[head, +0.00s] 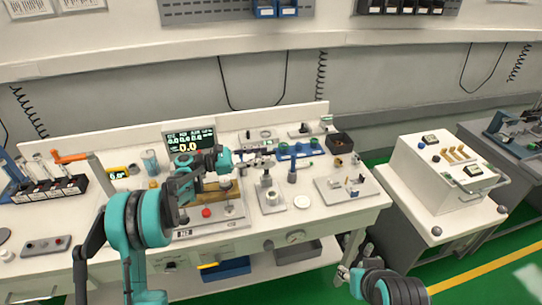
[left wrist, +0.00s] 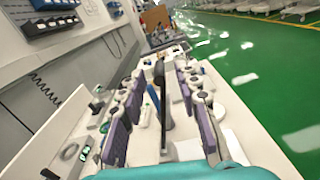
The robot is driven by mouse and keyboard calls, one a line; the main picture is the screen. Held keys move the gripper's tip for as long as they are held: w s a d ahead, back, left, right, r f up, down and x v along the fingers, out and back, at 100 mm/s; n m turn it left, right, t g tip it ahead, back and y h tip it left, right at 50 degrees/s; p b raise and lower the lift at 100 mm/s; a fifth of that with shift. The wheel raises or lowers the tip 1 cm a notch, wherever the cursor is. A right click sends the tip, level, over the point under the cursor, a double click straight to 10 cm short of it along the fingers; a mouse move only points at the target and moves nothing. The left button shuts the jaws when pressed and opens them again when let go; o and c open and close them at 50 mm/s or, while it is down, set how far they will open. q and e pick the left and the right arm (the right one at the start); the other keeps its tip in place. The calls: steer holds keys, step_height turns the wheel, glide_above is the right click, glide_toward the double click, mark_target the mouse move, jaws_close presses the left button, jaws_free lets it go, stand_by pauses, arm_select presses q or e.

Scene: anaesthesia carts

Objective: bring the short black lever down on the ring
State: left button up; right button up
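My left gripper (head: 262,157) reaches in over the bench, level with the top of a small grey fixture (head: 269,196) on a pale base plate. In the left wrist view its two purple-backed fingers (left wrist: 160,110) are wide apart. A dark upright piece (left wrist: 161,88), perhaps the short black lever, shows between them, apart from both fingers. A pale part (left wrist: 184,150) shows below it. I cannot make out the ring; the fingers partly cover the fixture's top in the head view. My right gripper (head: 343,271) is low, in front of the bench, too small to read.
A dark post (head: 292,173) stands just right of the fixture. A plate with small parts (head: 346,189) lies farther right, and a black bin (head: 340,143) behind it. A display (head: 189,140) stands at the back left. A white cart (head: 440,175) stands right of the bench.

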mark_target(272, 153)
arm_select(q)
steer(key=x, duration=0.4)
steer(key=shift+b, duration=0.35)
jaws_close()
